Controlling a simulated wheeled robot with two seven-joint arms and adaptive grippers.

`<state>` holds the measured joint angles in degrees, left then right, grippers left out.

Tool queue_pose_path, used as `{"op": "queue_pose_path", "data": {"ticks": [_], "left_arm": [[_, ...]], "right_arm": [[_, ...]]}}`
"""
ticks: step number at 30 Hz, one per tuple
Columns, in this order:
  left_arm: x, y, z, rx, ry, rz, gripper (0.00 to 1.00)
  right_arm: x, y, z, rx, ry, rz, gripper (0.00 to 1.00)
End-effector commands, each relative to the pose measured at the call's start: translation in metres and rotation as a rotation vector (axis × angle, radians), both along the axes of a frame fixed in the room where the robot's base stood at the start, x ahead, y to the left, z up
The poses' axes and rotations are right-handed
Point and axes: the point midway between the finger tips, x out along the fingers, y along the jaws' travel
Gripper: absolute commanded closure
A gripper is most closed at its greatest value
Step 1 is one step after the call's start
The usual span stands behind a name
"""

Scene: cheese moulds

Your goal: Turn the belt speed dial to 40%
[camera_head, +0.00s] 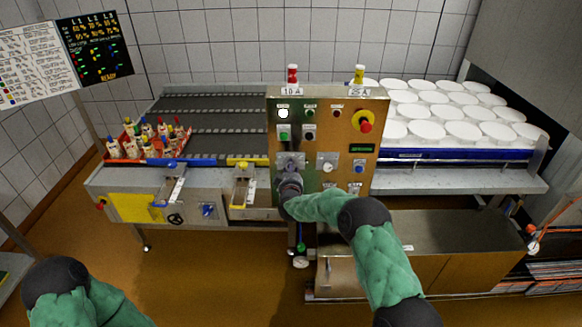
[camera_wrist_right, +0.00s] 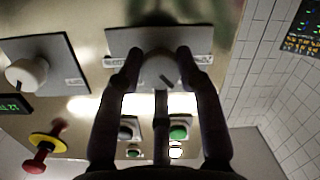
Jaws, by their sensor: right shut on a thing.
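A white round dial (camera_wrist_right: 158,72) with a dark pointer line is on a grey plate (camera_wrist_right: 130,38) in the right wrist view. My right gripper (camera_wrist_right: 158,66) is shut on this dial, with one dark finger on each side. The plate's label is partly hidden by the fingers, and I cannot read the dial's setting. In the head view my right gripper (camera_head: 290,172) is at the left part of the control panel (camera_head: 345,120) and largely covers the dial. My left arm shows at the bottom left, but its gripper is out of frame.
A second white dial (camera_head: 327,162) is beside the gripped one. A red emergency button (camera_head: 364,124) and several smaller buttons are above. White moulds (camera_head: 460,130) stand at the right; a red crate of bottles (camera_head: 147,150) is at the left. A display board (camera_head: 96,45) hangs upper left.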

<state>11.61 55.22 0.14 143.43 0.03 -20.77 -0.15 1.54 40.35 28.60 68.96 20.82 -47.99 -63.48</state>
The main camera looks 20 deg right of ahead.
Motion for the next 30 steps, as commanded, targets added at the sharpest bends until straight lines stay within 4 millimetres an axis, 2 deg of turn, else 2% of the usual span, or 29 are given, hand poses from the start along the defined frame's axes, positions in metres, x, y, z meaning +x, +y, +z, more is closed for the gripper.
{"op": "queue_pose_path", "data": {"ticks": [9, 23, 24, 25, 26, 30], "left_arm": [[0.0, 0.0, 0.0078, 0.0, 0.0, 0.0, 1.0], [-0.0001, 0.0, 0.0081, 0.0, 0.0, 0.0, 1.0], [-0.0001, 0.0, 0.0081, 0.0, 0.0, 0.0, 1.0], [-0.0001, 0.0, 0.0081, 0.0, 0.0, 0.0, 1.0], [0.0, 0.0, 0.0081, 0.0, 0.0, 0.0, 1.0], [0.0, 0.0, 0.0081, 0.0, 0.0, 0.0, 1.0]], "right_arm": [[-0.0003, 0.0012, -0.0018, -0.088, 0.028, 0.003, 0.96], [-0.0005, 0.0012, -0.0029, -0.098, 0.032, 0.002, 0.96], [-0.0006, 0.0013, -0.0029, -0.097, 0.032, 0.002, 0.55], [-0.0005, 0.0011, -0.0028, -0.097, 0.032, 0.002, 0.47], [-0.0005, 0.0011, -0.0027, -0.097, 0.032, 0.002, 0.41], [-0.0002, 0.0008, -0.0018, -0.097, 0.03, 0.002, 0.41]]}}
